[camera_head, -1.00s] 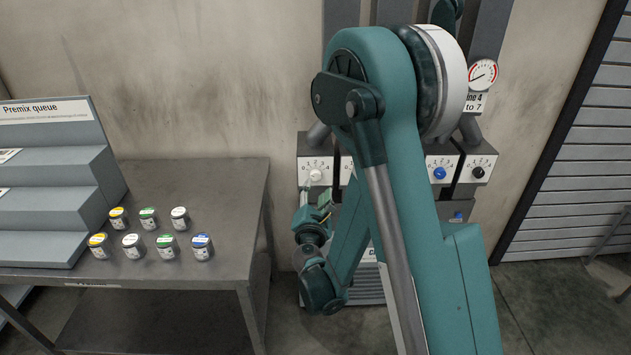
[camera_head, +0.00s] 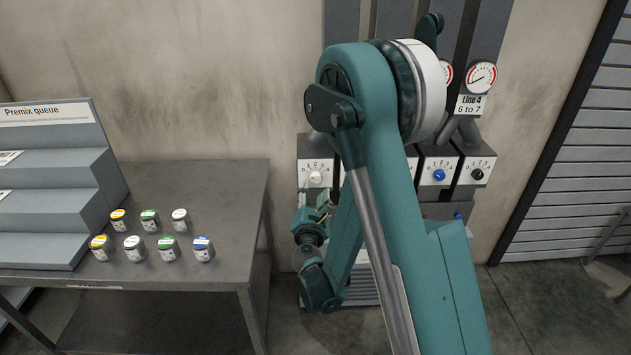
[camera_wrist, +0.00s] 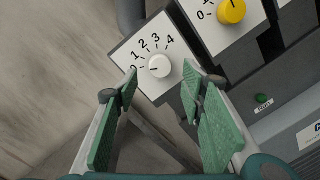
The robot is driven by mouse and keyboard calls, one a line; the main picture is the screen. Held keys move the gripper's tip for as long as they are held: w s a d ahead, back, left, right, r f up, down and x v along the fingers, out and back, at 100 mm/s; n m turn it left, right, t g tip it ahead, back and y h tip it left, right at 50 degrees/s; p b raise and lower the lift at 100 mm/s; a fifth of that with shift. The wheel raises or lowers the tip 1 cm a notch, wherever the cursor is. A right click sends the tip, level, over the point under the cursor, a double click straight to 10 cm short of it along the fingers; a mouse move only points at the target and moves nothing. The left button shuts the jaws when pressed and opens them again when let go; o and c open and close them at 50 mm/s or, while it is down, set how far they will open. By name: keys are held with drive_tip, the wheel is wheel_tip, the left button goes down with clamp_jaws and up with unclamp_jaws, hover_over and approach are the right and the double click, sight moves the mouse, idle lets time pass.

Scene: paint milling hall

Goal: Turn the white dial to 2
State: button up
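The white dial (camera_head: 316,177) sits on a white plate with numbers 0 to 4, at the left end of a row of dials on the wall. It also shows in the wrist view (camera_wrist: 160,66), where a small dark mark on its left side seems to face the 0. My gripper (camera_wrist: 160,76) is open, its green fingers spread to the left and right just below the dial in that view. Nothing is between the fingertips except the view of the plate; I cannot tell whether they reach beside the knob. The 0 is partly hidden by the left fingertip.
A yellow dial (camera_wrist: 231,11) is right beside the white one. A blue dial (camera_head: 439,175) and a black dial (camera_head: 477,174) are further right. A green button (camera_wrist: 263,99) is below. A table (camera_head: 225,240) with several small jars stands left of my arm.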

sight(316, 179)
drive_tip(key=shift+w+d, duration=0.15)
drive_tip(key=shift+w, duration=1.4)
drive_tip(key=shift+w+d, duration=0.15)
drive_tip(key=shift+w, duration=1.4)
drive_tip(key=c, duration=0.9)
